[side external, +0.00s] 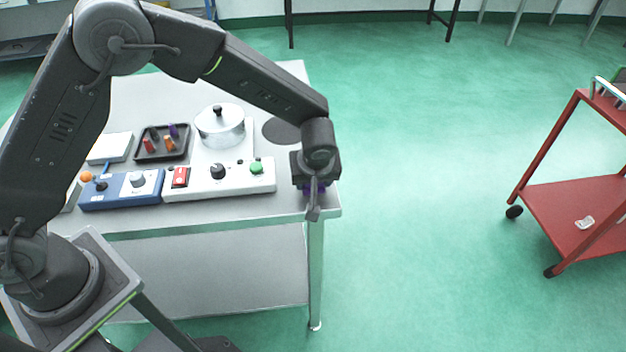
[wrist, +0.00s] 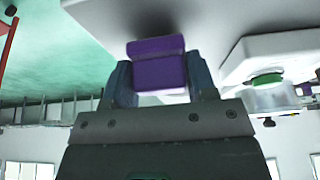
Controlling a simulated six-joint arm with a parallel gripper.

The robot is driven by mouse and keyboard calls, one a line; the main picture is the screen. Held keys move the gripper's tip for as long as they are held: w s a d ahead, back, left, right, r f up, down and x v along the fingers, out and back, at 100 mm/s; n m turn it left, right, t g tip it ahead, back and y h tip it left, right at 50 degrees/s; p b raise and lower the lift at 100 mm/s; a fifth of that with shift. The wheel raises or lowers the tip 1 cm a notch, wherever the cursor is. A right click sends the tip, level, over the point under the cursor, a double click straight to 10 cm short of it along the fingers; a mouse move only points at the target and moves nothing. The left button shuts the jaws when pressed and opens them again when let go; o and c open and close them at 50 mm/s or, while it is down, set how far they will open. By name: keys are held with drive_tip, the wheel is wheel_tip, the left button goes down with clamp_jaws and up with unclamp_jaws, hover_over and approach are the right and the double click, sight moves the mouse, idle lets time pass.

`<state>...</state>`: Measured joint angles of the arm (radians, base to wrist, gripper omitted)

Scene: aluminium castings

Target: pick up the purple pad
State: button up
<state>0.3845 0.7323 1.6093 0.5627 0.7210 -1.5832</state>
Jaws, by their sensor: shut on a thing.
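The purple pad (wrist: 158,70) shows in the wrist view as a purple block between the two fingers of my gripper (wrist: 160,84). The fingers are shut on it from both sides. The rest of the pad is hidden by the gripper. I cannot tell whether the pad touches the tabletop.
A white control box (side external: 232,178) with a green button stands just left of my gripper. Further left are a blue box (side external: 122,190), a dark tray (side external: 150,155) with small blocks and a metal pot (side external: 220,128). The table (side external: 190,215) ends just right of the gripper.

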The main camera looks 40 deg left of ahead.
drive_tip(key=r, duration=0.4)
drive_tip(key=shift+a, duration=0.2)
drive_tip(key=s+a+r, duration=0.2)
drive_tip(key=a+r, duration=0.4)
drive_tip(key=a, duration=0.5)
drive_tip(key=shift+s+r, duration=0.15)
drive_tip(key=shift+r, duration=0.05)
